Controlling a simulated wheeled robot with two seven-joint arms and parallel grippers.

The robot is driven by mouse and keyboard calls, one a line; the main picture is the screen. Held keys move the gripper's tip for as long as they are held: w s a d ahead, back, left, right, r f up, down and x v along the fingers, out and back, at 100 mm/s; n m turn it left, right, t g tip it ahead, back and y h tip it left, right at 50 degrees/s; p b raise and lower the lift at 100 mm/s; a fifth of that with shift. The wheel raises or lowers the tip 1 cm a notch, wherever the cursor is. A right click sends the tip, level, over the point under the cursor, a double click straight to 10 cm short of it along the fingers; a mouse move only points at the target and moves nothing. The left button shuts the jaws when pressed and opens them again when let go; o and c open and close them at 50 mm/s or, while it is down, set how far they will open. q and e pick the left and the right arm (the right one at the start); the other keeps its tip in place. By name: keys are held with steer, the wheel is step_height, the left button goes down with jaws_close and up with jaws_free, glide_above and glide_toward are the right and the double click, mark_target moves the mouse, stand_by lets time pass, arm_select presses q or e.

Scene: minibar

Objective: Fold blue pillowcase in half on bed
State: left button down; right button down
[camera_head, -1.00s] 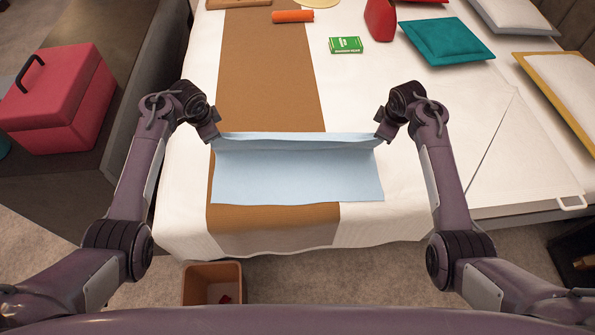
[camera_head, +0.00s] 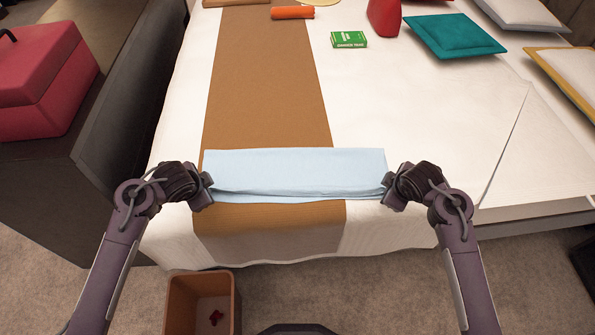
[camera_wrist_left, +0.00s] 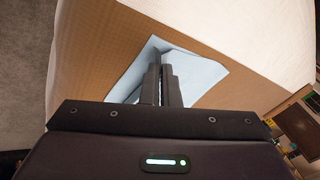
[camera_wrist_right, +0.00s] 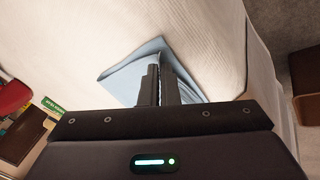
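The light blue pillowcase (camera_head: 295,170) lies across the brown runner near the front of the bed (camera_head: 400,150), doubled over into a narrow band with layered edges along its near side. My left gripper (camera_head: 207,190) is at its near left corner, and my right gripper (camera_head: 388,192) is at its near right corner. In the left wrist view the fingers (camera_wrist_left: 161,82) are close together on the pillowcase (camera_wrist_left: 200,75). In the right wrist view the fingers (camera_wrist_right: 161,82) are likewise close together on the pillowcase (camera_wrist_right: 125,75). The cloth between the fingertips is mostly hidden.
A green box (camera_head: 349,39), an orange roll (camera_head: 292,12), a red item (camera_head: 384,18) and a teal pillow (camera_head: 453,37) lie farther back on the bed. A red case (camera_head: 40,85) stands on the left cabinet. A brown bin (camera_head: 202,300) stands on the floor in front.

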arm_select(q)
steer(key=shift+s+f, duration=0.1)
steer(key=shift+f, duration=0.25)
arm_select(e)
steer(key=shift+s+f, duration=0.1)
steer(key=shift+f, duration=0.25)
arm_select(q)
steer(key=c, duration=2.1)
jaws_free()
steer(key=shift+c, duration=0.2)
arm_select(e)
steer(key=c, duration=2.1)
jaws_free()
steer(key=shift+c, duration=0.2)
arm_select(q)
steer(key=o, duration=0.7)
arm_select(e)
steer(key=o, duration=0.7)
arm_select(q)
steer(key=shift+o, duration=0.6)
steer(key=shift+s, duration=0.1)
arm_select(e)
steer(key=shift+o, duration=0.6)
